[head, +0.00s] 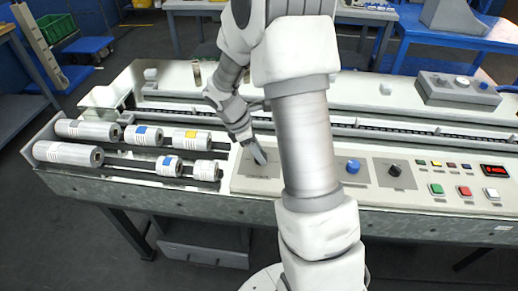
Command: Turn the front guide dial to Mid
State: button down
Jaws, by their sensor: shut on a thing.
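My gripper (259,157) points down at the left control plate (250,184) on the machine's front panel. It is shut on a small dial there, which the fingers hide almost wholly. I take this for the front guide dial, but its label and pointer cannot be read. To the right of my arm, a blue dial (353,166) and a black dial (394,170) stand on their own grey plates, clear of the gripper. The Mid mark is not legible, and my forearm covers part of the panel.
White rolls with coloured labels (145,135) lie on rods at the left. Green (436,189) and red (465,191) buttons and a lit red display (495,170) are at the right. A rail (400,127) runs behind the panel. A grey box with knobs (458,88) stands at the back right.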

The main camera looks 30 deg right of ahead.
jog(key=m+p, duration=0.1)
jog(key=m, duration=0.1)
jog(key=m+g+y+p, duration=0.1)
jog(key=m, duration=0.1)
jog(key=shift+w+r+m, duration=0.15)
jog(key=shift+m, duration=0.15)
jog(key=m+g, duration=0.1)
jog(key=m, duration=0.1)
jog(key=m+y+p, duration=0.1)
jog(key=m, duration=0.1)
jog(key=shift+d+m+g, duration=0.15)
jog(key=shift+m+g, duration=0.15)
jog(key=shift+g, duration=0.1)
jog(key=m+y+p, duration=0.1)
jog(key=m+y, duration=0.1)
jog(key=m, duration=0.2)
jog(key=shift+w+d+m, duration=0.1)
jog(key=shift+d+m, duration=0.05)
jog(key=shift+m, duration=0.15)
jog(key=shift+d+m+y+p, duration=0.1)
jog(key=shift+m+y+p, duration=0.55)
jog(key=shift+m, duration=1.45)
jog(key=shift+y, duration=0.25)
jog(key=shift+c, duration=1.9)
grip_release()
